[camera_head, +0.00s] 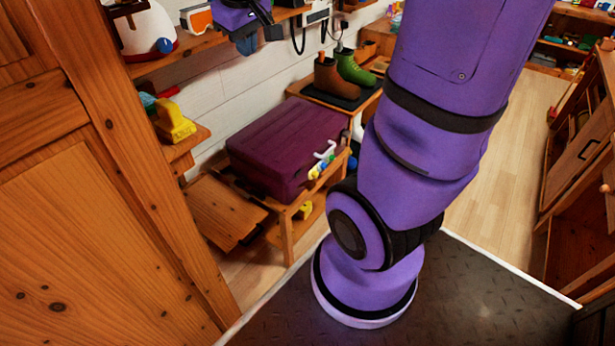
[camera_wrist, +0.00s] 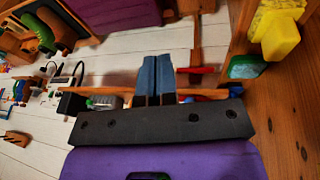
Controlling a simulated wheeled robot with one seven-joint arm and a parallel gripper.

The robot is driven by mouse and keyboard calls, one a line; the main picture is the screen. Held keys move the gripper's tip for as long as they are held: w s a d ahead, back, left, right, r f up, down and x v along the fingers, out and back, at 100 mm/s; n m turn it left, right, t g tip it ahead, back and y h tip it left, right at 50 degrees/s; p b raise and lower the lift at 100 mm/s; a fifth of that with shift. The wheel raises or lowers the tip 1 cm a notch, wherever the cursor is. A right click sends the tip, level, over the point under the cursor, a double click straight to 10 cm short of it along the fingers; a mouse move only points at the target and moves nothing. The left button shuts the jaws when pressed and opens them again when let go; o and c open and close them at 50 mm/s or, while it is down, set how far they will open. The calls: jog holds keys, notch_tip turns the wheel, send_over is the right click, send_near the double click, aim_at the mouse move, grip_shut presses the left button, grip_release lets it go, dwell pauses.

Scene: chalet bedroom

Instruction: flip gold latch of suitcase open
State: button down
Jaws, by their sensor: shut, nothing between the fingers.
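The maroon suitcase (camera_head: 285,140) lies closed and flat on a low wooden bench in the head view. A white handle (camera_head: 323,153) sits on its front side, with small yellow and blue bits beside it. I cannot make out the gold latch in either view. Part of the suitcase (camera_wrist: 112,14) also shows at the top of the wrist view. My gripper (camera_wrist: 155,72) has its two blue-grey fingers together, with nothing between them. In the head view my gripper (camera_head: 246,42) is up by the wall shelf, above and apart from the suitcase.
A wooden wall shelf (camera_head: 190,48) runs close to my gripper. Brown and green boots (camera_head: 332,85) stand on a black mat behind the suitcase. A yellow object (camera_head: 174,120) sits on a ledge to its left. A wooden door (camera_head: 95,215) fills the left; open floor (camera_head: 500,165) lies right.

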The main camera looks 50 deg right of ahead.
jog(key=w+d+f+g, duration=0.1)
jog(key=w+d+f, duration=0.7)
jog(key=d+f, duration=0.15)
jog(key=n+g+y, duration=0.1)
jog(key=g+y, duration=0.1)
send_over(312, 184)
jog(key=w, duration=0.3)
notch_tip(312, 184, down, 40)
jog(key=f, duration=1)
jog(key=shift+s+a+f, duration=0.1)
jog(key=shift+s+f, duration=0.1)
jog(key=shift+s, duration=0.2)
jog(key=shift+s, duration=0.1)
jog(key=shift+s+f, duration=0.85)
jog(key=shift+s, duration=0.25)
